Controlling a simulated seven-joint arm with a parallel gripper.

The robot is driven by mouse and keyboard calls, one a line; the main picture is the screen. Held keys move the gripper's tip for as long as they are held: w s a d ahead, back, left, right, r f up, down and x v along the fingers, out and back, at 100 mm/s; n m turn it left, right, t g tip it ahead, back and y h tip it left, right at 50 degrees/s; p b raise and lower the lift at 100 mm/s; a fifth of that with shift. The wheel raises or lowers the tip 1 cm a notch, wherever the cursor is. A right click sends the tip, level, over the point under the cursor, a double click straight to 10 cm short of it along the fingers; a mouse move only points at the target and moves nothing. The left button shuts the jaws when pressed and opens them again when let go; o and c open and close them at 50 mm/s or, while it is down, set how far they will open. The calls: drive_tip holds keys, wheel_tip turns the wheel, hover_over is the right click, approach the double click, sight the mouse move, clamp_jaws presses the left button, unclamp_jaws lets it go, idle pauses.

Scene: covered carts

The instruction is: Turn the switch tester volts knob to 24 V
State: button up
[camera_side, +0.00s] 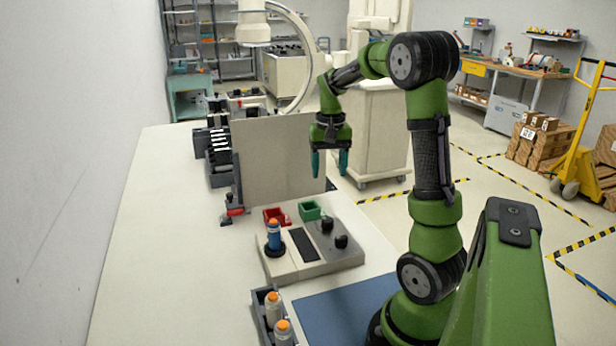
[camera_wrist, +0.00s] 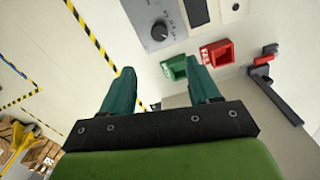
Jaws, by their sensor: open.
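The switch tester (camera_side: 312,265) is a beige box on the white table in the side view. Two black knobs, a rear one (camera_side: 327,224) and a front one (camera_side: 341,241), sit on its right part. The wrist view shows one black knob (camera_wrist: 159,30) with scale marks around it, near the top edge. Labels are too small to read, so I cannot tell which knob is volts or its setting. My gripper (camera_side: 330,173) is open and empty, fingers pointing down, raised beyond the tester's far side. Its teal fingers also show in the wrist view (camera_wrist: 160,72), apart from the knob.
A red bin (camera_side: 266,214) and a green bin (camera_side: 311,210) stand at the tester's far edge. A grey upright panel (camera_side: 280,160) is left of my gripper. Bottles in a dark rack (camera_side: 262,322) stand in front.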

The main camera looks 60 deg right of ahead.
drive_tip(key=shift+r, duration=1.4)
drive_tip(key=s+a+r+n+t+y, duration=0.1)
drive_tip(key=s+a+n+t, duration=0.1)
drive_tip(key=a, duration=1.2)
drive_tip(key=s+a+r+n+t+y, duration=0.1)
drive_tip(key=a+n+t, duration=0.4)
drive_tip(key=a, duration=1)
drive_tip(key=shift+s+r, duration=0.35)
drive_tip(key=shift+s, duration=0.35)
